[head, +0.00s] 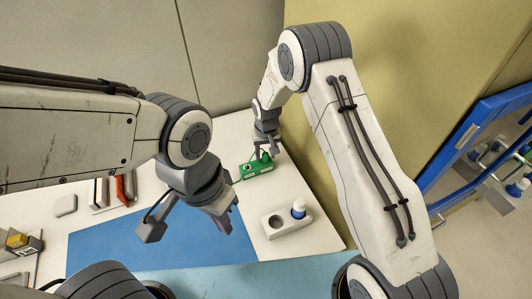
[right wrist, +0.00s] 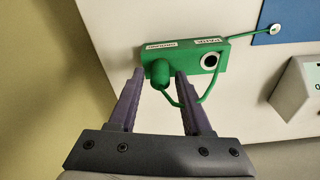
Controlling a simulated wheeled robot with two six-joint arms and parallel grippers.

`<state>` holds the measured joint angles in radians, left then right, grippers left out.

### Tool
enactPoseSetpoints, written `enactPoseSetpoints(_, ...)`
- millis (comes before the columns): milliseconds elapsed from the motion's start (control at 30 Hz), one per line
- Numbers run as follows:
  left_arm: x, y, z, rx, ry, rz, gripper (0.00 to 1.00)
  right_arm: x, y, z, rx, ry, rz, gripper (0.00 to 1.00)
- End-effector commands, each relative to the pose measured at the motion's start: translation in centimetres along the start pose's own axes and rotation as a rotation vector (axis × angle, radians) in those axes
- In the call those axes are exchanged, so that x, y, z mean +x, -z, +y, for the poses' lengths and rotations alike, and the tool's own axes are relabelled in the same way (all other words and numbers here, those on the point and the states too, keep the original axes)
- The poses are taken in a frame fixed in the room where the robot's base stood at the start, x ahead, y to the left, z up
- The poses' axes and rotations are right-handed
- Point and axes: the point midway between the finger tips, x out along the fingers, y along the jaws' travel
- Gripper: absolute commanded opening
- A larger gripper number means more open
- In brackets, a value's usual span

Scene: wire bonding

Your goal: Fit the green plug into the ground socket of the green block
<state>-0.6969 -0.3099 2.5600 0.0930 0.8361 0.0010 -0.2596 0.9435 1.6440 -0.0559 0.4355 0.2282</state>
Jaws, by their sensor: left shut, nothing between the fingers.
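The green block (right wrist: 195,60) lies on the white table, with two small labels on its top; it also shows in the head view (head: 257,170). The green plug (right wrist: 158,72) sits upright at the block's left end in the right wrist view, beside the left label. The socket under it is hidden. The other socket (right wrist: 209,61), white-ringed, is empty. A green wire (right wrist: 205,97) loops from the plug. My right gripper (right wrist: 159,73) is open, one finger on each side of the plug, with slight gaps; its head-view fingertips (head: 262,154) are small. My left gripper (head: 224,222) is shut and empty above the blue mat.
The blue mat (head: 120,243) covers the front table, and the wire ends at a round terminal (right wrist: 275,29) on it. A red-and-grey rack (head: 122,190) is left. A wall is close behind my right arm.

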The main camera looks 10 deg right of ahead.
Motion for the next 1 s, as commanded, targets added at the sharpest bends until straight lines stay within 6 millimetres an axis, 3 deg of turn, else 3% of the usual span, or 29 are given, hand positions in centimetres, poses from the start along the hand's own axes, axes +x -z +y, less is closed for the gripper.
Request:
enactPoseSetpoints(433, 0.2, 0.0, 0.0, 0.002, 0.000, 0.000, 0.00, -0.9, 0.1, 0.0, 0.000, 0.000, 0.002, 0.62)
enactPoseSetpoints(800, 1.8, -0.1, -0.1, 0.001, 0.000, 0.000, 0.00, -7.7, 0.1, 0.0, 0.000, 0.001, 0.005, 0.62)
enactPoseSetpoints(1000, 2.0, -0.1, -0.1, 0.001, 0.000, 0.000, 0.00, -10.0, 0.1, 0.0, -0.001, 0.000, 0.002, 0.62)
